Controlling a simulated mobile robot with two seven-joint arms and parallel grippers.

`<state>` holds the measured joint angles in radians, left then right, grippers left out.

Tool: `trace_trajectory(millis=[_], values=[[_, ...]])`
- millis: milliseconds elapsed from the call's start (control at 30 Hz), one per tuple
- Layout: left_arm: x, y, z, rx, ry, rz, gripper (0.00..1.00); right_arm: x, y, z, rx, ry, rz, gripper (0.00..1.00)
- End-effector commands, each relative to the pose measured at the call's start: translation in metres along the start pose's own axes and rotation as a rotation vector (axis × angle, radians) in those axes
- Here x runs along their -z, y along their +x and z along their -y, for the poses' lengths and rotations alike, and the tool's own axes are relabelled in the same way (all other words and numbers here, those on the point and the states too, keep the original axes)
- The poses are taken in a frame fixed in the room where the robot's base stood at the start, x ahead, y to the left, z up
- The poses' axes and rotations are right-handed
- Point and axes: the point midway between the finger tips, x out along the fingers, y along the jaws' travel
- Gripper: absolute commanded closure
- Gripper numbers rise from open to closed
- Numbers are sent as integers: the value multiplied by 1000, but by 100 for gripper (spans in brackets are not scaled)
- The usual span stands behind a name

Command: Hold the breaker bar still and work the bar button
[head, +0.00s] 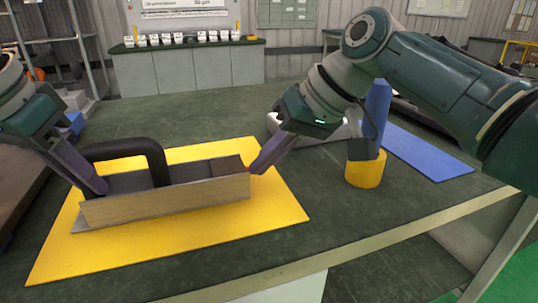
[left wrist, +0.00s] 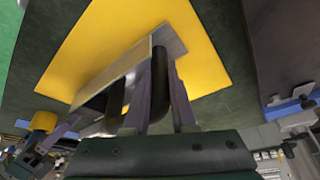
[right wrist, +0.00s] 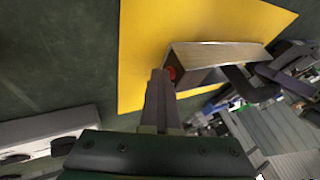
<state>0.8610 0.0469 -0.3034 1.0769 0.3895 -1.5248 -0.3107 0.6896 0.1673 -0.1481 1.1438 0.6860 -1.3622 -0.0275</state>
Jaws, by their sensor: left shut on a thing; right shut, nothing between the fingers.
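The breaker bar (head: 170,201) is a long block with a tan side, a grey top and a black loop handle (head: 128,148). It lies on a yellow mat (head: 225,220). My left gripper (head: 97,187) is shut on the black handle; the left wrist view shows the handle (left wrist: 160,80) between the fingers. A red bar button (right wrist: 171,73) is on the bar's right end, partly hidden by my right fingers. My right gripper (head: 256,168) is shut and empty, its tips right at the button. I cannot tell whether they press it.
A yellow cylinder (head: 365,174) with a blue upright part (head: 376,115) stands right of my right gripper. A blue mat (head: 425,152) lies beyond it. The dark green table (head: 180,118) is clear behind the yellow mat. A grey object (right wrist: 40,138) shows in the right wrist view.

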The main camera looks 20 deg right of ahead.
Motion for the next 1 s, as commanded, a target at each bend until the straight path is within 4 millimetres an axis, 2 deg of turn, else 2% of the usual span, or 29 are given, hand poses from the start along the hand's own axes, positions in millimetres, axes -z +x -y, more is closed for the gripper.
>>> trace_trajectory(millis=[33, 233, 367, 800, 1000], values=[[2, 1, -5, -13, 4, -3, 100, -2, 2, 6, 18, -2, 5, 100], [2, 2, -8, -18, 6, -5, 100, -2, 2, 8, 23, -4, 6, 100], [2, 2, -8, -20, 7, -5, 100, -1, -6, 8, 22, -6, 3, 100], [2, 1, -6, -13, 4, -4, 100, 2, -85, 1, 6, -4, -3, 100], [2, 1, -5, -11, 3, -5, 100, 1, -100, 0, 3, -1, -1, 100]])
